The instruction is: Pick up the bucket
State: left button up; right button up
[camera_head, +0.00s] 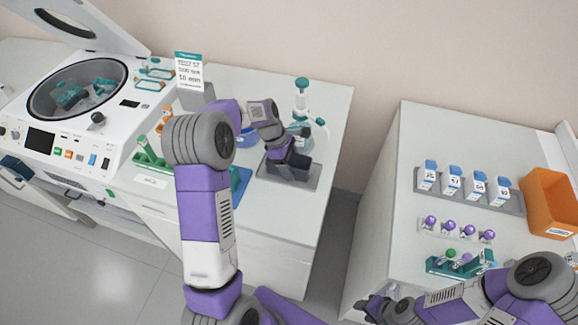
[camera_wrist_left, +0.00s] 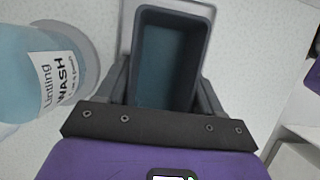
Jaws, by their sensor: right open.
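The bucket (camera_wrist_left: 168,60) is a dark grey, open-topped rectangular box; its inside looks empty in the left wrist view. In the head view the bucket (camera_head: 288,168) is over a grey plate (camera_head: 305,183) on the bench, partly hidden by my left gripper (camera_head: 287,150). In the left wrist view the left gripper (camera_wrist_left: 165,95) has one finger along each side of the bucket. Both fingers lie close to its walls; I cannot tell whether they press on it. My right gripper (camera_head: 375,306) is open and empty at the bottom of the head view.
A wash bottle (camera_wrist_left: 45,75) stands close left of the left gripper. A centrifuge (camera_head: 60,110) with its lid raised stands at the left. The right bench holds a bottle rack (camera_head: 470,190), a green tube rack (camera_head: 460,264) and an orange bin (camera_head: 550,200). A gap separates the benches.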

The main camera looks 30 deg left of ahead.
pick_arm(q)
jog(key=shift+c, duration=1.4)
jog(key=shift+r, duration=0.1)
notch_tip(320, 180, up, 10)
jog(key=p, duration=0.2)
jog(key=shift+r, duration=0.2)
notch_tip(320, 180, up, 5)
jog(key=p, duration=0.5)
jog(key=shift+f, duration=0.1)
jog(key=shift+f, duration=0.1)
